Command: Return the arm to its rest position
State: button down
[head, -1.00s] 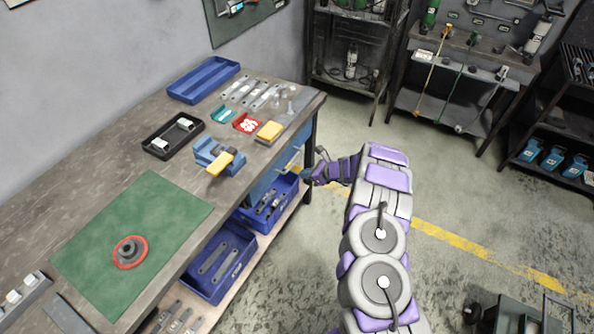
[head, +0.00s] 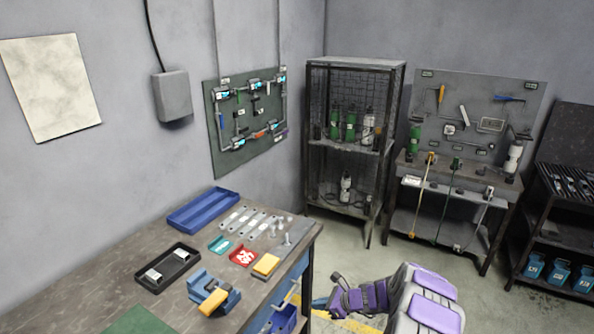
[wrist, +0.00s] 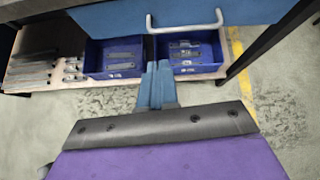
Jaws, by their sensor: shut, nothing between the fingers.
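My gripper (head: 318,304) is at the lower middle of the head view, beside the right end of the workbench (head: 110,270). My purple and grey arm (head: 420,300) rises from the bottom edge behind it. In the wrist view my gripper (wrist: 159,68) has its two blue fingers together with nothing between them. It points toward the bench's front, with the blue drawer front (wrist: 200,15) and its light handle (wrist: 185,24) beyond the fingertips. The fingers look apart from the handle.
Two blue bins (wrist: 112,58) with metal parts stand on the lower shelf. The bench top holds a blue tray (head: 203,210), a row of brackets (head: 250,222), a black tray (head: 167,267) and a blue vise (head: 213,292). Open floor (head: 335,240) lies right of the bench.

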jog(key=s+a+r+n+g, duration=0.3)
jog(key=s+a+r+n, duration=0.3)
jog(key=s+r, duration=0.5)
jog(key=s+a+r+n+g, duration=0.35)
jog(key=s+r+n, duration=0.45)
jog(key=r, duration=0.4)
jog(key=s+d+r+n+h, duration=0.1)
jog(key=s+d+n+h, duration=0.2)
jog(key=s, duration=0.7)
jog(key=s+d+r+n+h, duration=0.2)
jog(key=s+d, duration=0.5)
jog(key=s, duration=0.4)
jog(key=s+d+r+n+h, duration=0.2)
jog(key=s+d+n+h, duration=0.2)
jog(key=s, duration=0.6)
jog(key=shift+s+d+h, duration=0.3)
jog(key=shift+s+d, duration=0.05)
jog(key=shift+d, duration=0.4)
jog(key=shift+r, duration=0.1)
